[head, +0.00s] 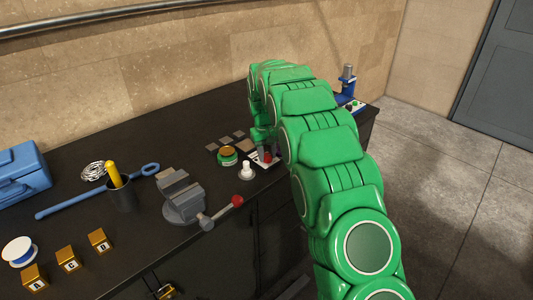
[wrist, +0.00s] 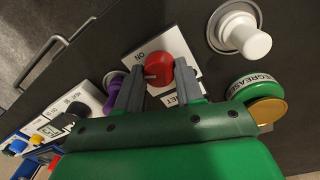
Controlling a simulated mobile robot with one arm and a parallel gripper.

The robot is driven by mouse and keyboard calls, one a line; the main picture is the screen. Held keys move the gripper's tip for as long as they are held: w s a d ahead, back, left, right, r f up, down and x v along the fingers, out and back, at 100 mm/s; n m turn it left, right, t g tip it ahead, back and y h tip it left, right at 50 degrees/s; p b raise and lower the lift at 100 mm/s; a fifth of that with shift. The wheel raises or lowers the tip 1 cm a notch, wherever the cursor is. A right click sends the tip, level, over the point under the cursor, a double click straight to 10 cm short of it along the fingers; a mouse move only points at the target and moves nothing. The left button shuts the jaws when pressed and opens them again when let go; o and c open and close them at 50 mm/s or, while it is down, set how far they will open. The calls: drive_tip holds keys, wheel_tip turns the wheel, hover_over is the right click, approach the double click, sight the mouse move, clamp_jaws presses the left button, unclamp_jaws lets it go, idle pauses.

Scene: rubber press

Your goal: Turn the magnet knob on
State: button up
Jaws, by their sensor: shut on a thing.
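The magnet knob (wrist: 158,72) is a round red knob on a white plate (wrist: 178,44) marked "ON", with part of a second label ending in "NET" under the gripper. My gripper (wrist: 157,70) has one grey finger on each side of the knob and is shut on it. In the head view the red knob (head: 267,157) shows on the bench below the end of my green arm, which hides part of it. The knob's white pointer mark faces toward the gripper's side.
A purple knob (wrist: 113,82) and a white panel (wrist: 78,104) are on the left. A vise (head: 183,196) stands nearby on the black bench.

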sight(266, 154)
drive_tip(key=m, duration=0.5)
drive_tip(key=shift+w+m, duration=0.1)
drive_tip(key=shift+m, duration=0.2)
idle(0.4)
drive_tip(key=o, duration=1)
drive_tip(key=shift+o, duration=0.2)
drive_tip(key=shift+r, duration=0.1)
drive_tip(key=shift+a+r, duration=0.2)
drive_tip(key=shift+r, duration=3.65)
